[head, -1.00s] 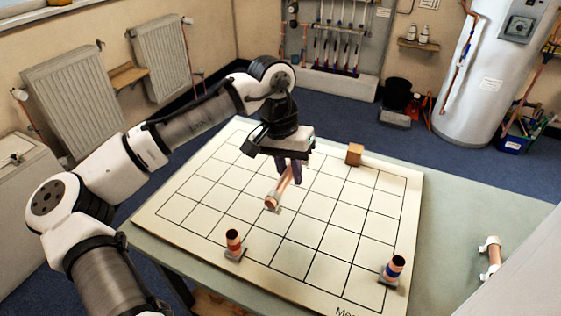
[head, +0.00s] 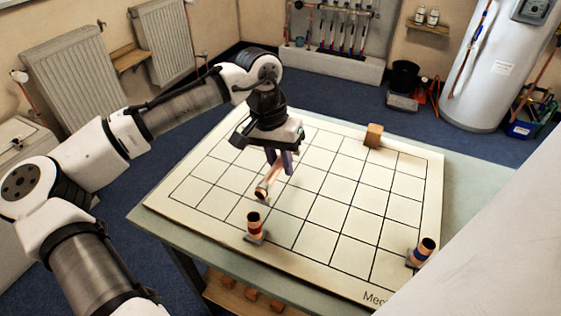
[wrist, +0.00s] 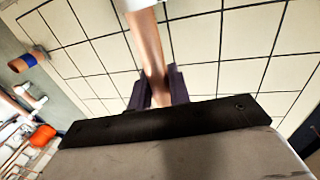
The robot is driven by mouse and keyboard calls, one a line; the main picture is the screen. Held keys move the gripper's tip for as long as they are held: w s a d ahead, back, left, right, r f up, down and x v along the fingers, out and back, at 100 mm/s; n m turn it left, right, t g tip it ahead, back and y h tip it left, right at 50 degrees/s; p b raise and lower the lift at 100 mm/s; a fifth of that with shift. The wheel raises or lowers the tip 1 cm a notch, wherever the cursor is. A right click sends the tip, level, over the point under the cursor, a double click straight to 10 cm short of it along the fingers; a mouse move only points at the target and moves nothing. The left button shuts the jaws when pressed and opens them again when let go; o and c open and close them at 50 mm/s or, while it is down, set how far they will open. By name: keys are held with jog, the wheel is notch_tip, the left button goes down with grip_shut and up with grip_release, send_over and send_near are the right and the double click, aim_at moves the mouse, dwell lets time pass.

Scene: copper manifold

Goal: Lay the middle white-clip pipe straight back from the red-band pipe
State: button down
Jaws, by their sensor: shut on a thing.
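My gripper (head: 278,160) is shut on a copper pipe (head: 268,180), which it holds over the gridded board (head: 330,186). The pipe's near end points down the picture toward the red-band pipe; a pale clip shows at that end. The held pipe (wrist: 150,50) also shows in the wrist view, running up from between the fingers, with a white clip at the top edge. The red-band pipe (head: 254,226) stands upright in a grey base near the board's front edge. Whether the held pipe touches the board is unclear.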

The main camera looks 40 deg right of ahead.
aim_at(283, 195)
notch_tip(283, 195, down, 4)
jog(key=b, duration=0.3)
jog(key=shift+r, duration=0.2)
jog(key=shift+f, duration=1.35)
jog(key=shift+f, duration=0.35)
jog(key=c, duration=1.2)
grip_release()
jog(key=shift+c, duration=0.2)
notch_tip(283, 195, up, 9)
jog(key=p, duration=0.8)
jog(key=shift+p, duration=0.3)
